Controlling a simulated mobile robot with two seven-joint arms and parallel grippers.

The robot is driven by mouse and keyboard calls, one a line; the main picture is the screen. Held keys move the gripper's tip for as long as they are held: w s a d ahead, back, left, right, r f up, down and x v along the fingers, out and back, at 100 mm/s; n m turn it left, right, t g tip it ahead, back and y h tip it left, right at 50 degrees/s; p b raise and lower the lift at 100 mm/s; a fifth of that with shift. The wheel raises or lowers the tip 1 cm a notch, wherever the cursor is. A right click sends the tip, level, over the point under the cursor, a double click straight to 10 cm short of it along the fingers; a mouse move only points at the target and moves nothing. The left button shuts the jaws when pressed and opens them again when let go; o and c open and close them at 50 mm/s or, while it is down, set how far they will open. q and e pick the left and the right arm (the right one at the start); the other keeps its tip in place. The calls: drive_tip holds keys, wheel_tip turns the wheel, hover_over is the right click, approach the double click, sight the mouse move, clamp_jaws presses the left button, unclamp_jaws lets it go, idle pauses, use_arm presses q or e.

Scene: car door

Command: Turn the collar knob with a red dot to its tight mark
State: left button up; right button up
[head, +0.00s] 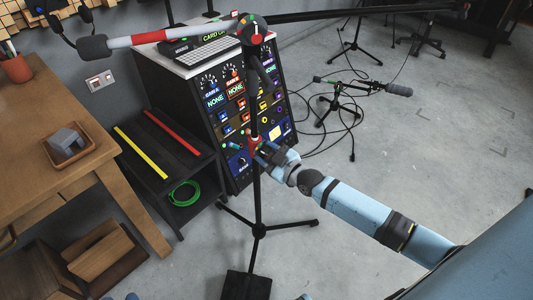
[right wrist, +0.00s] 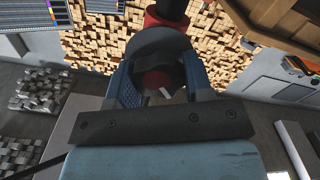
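A black microphone stand (head: 257,195) stands upright in the middle of the head view, with a tripod base. A red collar (head: 254,146) sits partway up its pole, and also shows in the right wrist view (right wrist: 166,14). My right gripper (head: 266,153) is at this collar. In the right wrist view its two fingers (right wrist: 162,84) lie on either side of a dark round knob with a red face (right wrist: 155,80) and a white mark. I cannot tell whether the fingers press on it. The tight mark is not readable. My left gripper is not in view.
A boom (head: 155,37) with a red and white section crosses the stand's top. Behind the stand is a rack of coloured panels (head: 240,110). A low black shelf (head: 150,140) and wooden table (head: 55,130) stand left. Cables (head: 320,130) lie behind; the right floor is mostly clear.

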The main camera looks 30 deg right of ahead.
drive_tip(key=shift+c, duration=1.2)
